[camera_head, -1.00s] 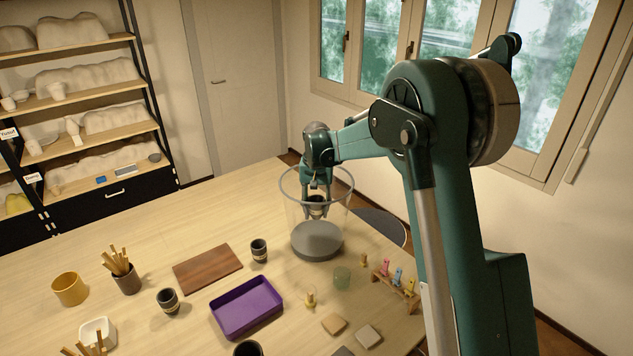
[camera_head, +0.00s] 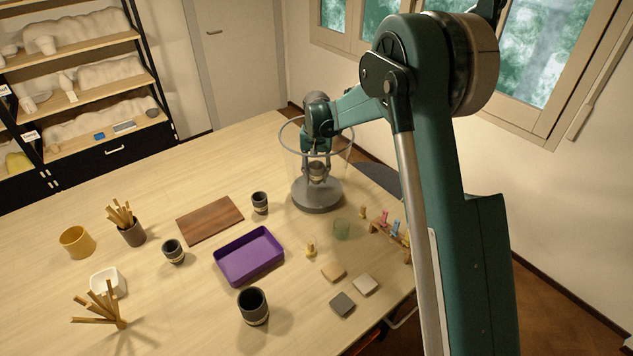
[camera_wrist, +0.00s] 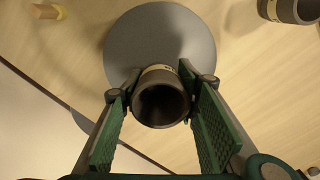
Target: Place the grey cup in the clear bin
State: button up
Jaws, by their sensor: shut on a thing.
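The clear bin (camera_head: 305,202) is a tall transparent cylinder with a grey round base, standing toward the table's far right corner. Its base fills the upper middle of the wrist view (camera_wrist: 160,35). My gripper (camera_head: 316,170) reaches down inside the bin from above. It is shut on the grey cup (camera_wrist: 161,105), whose open mouth and pale band show between the two green fingers (camera_wrist: 160,92) in the wrist view. In the head view the cup (camera_head: 317,168) looks small and roughly upright, low inside the bin. I cannot tell whether it touches the base.
Similar dark cups stand on the table (camera_head: 253,306), (camera_head: 173,251), (camera_head: 260,203). A purple tray (camera_head: 248,256) and a brown board (camera_head: 210,220) lie left of the bin.

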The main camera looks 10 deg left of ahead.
jog(key=shift+f, duration=0.1)
jog(key=shift+f, duration=1.85)
jog(key=shift+f, duration=0.1)
jog(key=o, duration=0.9)
jog(key=shift+o, duration=0.2)
notch_tip(320, 180, up, 12)
